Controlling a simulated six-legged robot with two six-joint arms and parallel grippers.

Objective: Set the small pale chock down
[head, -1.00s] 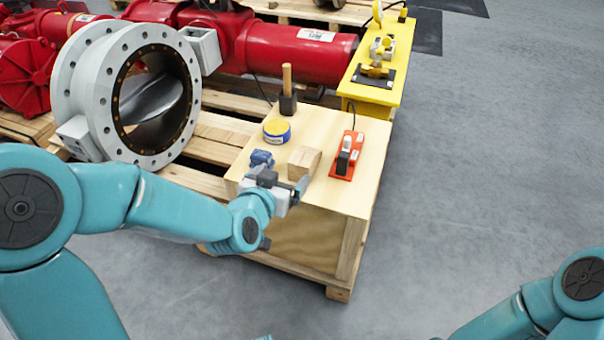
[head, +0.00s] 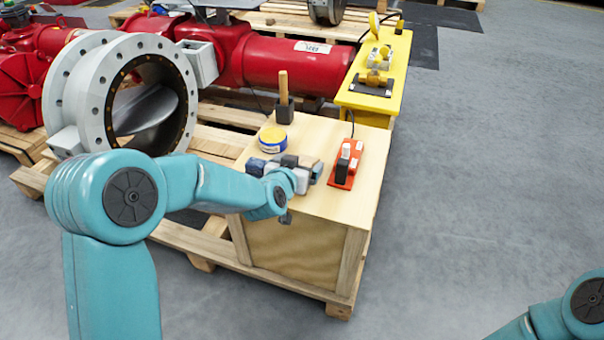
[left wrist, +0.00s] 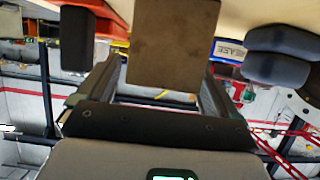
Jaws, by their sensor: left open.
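The small pale chock (head: 306,160) is on the wooden crate top, mostly hidden behind my left gripper (head: 303,167) in the head view. In the left wrist view the chock (left wrist: 172,42) is a plain brown block. It shows between the two spread fingers of my left gripper (left wrist: 155,85), toward their tips. Gaps show at both sides of it, and the jaws are open. I cannot tell how far the fingers reach along it. My right gripper is out of frame; only part of its arm shows at the lower right.
On the crate top (head: 330,205) are a red-orange device (head: 345,165) close right of the chock, a blue part (head: 256,166) at its left, a blue-yellow tin (head: 273,139) and a wooden-handled mallet (head: 284,100) behind. A yellow stand (head: 350,98) is farther back. The crate's front right top is clear.

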